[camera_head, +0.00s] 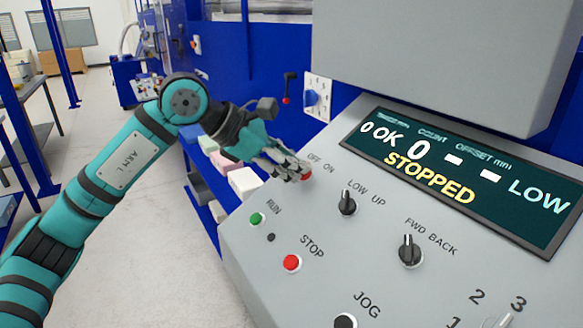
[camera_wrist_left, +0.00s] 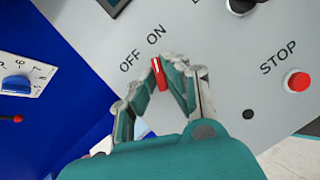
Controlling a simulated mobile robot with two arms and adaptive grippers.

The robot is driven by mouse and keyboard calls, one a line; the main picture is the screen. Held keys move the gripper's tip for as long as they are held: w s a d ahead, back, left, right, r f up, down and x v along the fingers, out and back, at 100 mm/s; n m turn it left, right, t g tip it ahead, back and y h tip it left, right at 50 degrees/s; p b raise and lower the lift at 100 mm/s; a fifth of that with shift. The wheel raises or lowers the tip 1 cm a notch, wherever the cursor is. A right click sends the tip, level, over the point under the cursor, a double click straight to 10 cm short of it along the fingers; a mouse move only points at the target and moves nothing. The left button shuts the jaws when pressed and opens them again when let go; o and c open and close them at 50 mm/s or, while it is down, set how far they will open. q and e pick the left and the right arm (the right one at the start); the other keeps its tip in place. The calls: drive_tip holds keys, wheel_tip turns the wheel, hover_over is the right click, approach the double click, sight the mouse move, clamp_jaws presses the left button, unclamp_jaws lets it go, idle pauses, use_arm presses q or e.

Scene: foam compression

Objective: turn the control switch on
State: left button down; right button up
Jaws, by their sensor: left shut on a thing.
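The control switch is a red knob (camera_head: 306,174) under the OFF and ON labels, at the upper left of the grey control panel (camera_head: 262,262). My left gripper (camera_head: 296,171) reaches in from the left and is shut on this knob. In the left wrist view the red knob (camera_wrist_left: 160,74) shows between the two fingertips (camera_wrist_left: 161,68), with a white line along it. It is tilted slightly, its upper end nearer the gap between OFF and ON. The fingers hide part of the knob. My right gripper is not in view.
The panel also carries a black LOW/UP knob (camera_head: 347,203), a FWD/BACK knob (camera_head: 411,250), a green RUN button (camera_head: 257,219) and a red STOP button (camera_head: 292,263). The display (camera_head: 465,180) reads STOPPED. Foam blocks (camera_head: 244,182) lie behind the gripper.

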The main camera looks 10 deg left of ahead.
use_arm(q)
drive_tip(key=shift+f+m+g, duration=0.3)
drive_tip(key=shift+m+g, duration=0.2)
drive_tip(key=shift+m, duration=0.9)
drive_tip(key=shift+f, duration=0.1)
drive_tip(key=c, duration=1.4)
unclamp_jaws()
drive_tip(key=shift+d, duration=0.1)
drive_tip(key=shift+c, duration=0.2)
drive_tip(key=shift+w, duration=0.1)
drive_tip(key=shift+r, duration=0.25)
drive_tip(key=v, duration=1.2)
drive_tip(key=shift+w+f, duration=0.1)
drive_tip(key=shift+f, duration=0.05)
